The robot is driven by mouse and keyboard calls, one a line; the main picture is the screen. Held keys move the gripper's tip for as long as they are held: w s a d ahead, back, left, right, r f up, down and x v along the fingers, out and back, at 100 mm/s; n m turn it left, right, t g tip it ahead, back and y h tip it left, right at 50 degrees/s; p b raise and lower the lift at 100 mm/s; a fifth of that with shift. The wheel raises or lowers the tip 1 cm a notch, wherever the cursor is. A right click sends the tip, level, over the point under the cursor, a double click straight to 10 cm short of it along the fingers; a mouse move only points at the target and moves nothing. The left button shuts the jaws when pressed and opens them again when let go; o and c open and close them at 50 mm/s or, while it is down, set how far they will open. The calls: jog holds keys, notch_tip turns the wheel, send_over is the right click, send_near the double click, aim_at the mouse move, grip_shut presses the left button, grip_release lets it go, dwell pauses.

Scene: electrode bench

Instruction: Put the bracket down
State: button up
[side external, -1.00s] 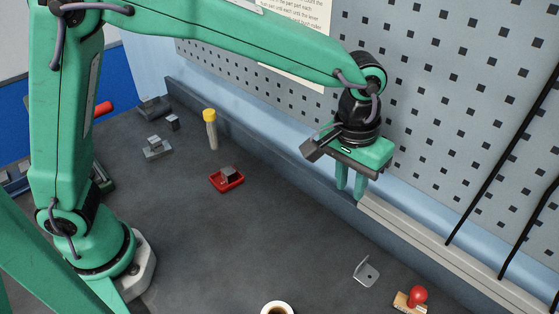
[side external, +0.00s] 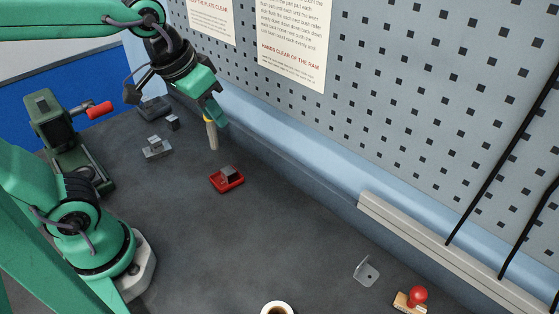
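The bracket (side external: 366,271) is a small grey metal angle piece. It rests on the dark bench at the lower right, with one leg flat and one standing up. My gripper (side external: 216,114) is far from it, at the upper left. Its green fingers are at the yellow cap of an upright tube (side external: 212,136) and hide part of the cap. I cannot tell whether they touch the cap or are closed on it.
A red-handled stamp (side external: 415,297) lies right of the bracket, and a cup (side external: 277,308) stands at the bottom edge. A red tray (side external: 227,184) holds a grey block. A green press (side external: 60,135) and metal blocks (side external: 156,148) are at left.

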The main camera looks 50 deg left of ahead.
jog(key=s+a+f+t, duration=0.1)
jog(key=s+a, duration=0.3)
jog(key=s, duration=0.1)
jog(key=shift+f+y, duration=0.3)
